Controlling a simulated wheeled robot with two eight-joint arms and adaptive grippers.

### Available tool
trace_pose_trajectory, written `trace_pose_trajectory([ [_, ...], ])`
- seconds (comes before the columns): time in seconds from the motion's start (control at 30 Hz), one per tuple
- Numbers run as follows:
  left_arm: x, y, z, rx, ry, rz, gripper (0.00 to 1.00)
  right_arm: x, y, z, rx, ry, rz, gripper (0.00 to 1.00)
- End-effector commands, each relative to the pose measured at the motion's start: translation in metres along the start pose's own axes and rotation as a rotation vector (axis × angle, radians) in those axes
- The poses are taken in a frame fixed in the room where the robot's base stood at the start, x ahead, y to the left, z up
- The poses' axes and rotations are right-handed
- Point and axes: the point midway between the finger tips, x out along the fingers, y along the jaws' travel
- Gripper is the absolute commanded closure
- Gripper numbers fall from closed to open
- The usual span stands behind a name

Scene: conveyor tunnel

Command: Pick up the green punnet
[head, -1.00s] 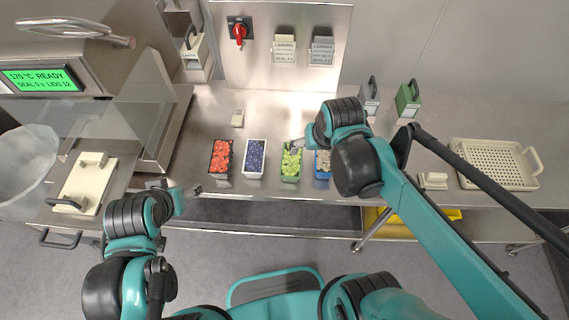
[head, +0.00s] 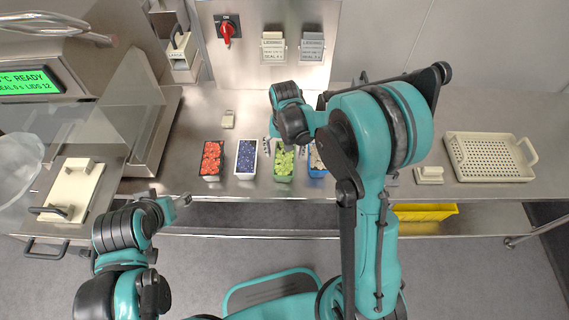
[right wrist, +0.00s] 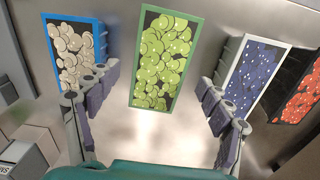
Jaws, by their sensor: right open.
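The green punnet (head: 284,164), filled with pale green fruit, stands on the steel counter in the punnet row. It also shows in the right wrist view (right wrist: 165,62), between the spread fingers. My right gripper (head: 281,146) is open and empty, over the punnet's far end in the head view, with one finger toward each long side. No finger visibly grips the punnet. The blue-rimmed punnet (right wrist: 75,50) and the white punnet of dark blue berries (right wrist: 258,75) lie close outside the fingers. My left gripper (head: 184,200) is by the counter's front edge; its jaws are too small to read.
A punnet of red fruit (head: 212,158) stands left of the white punnet (head: 246,158). The blue-rimmed punnet (head: 317,161) is partly hidden by my right arm. A perforated tray (head: 490,158) lies at the right. A yellow bin (head: 425,212) sits below the counter.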

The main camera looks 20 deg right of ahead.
Motion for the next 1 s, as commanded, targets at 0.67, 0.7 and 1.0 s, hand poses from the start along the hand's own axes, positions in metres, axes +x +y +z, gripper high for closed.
trace_pose_trajectory([
  [0.67, 0.018, 0.000, 0.013, 0.000, 0.000, 0.000, 0.36, 0.044, -0.001, -0.002, 0.000, 0.001, 0.000, 0.60],
  [0.7, 0.018, 0.000, 0.013, 0.000, 0.000, 0.000, 0.36, 0.044, -0.001, -0.002, 0.000, 0.001, 0.000, 0.70],
  [1.0, 0.018, 0.000, 0.013, 0.000, 0.000, 0.000, 0.36, 0.044, -0.001, -0.002, 0.000, 0.001, 0.000, 0.77],
])
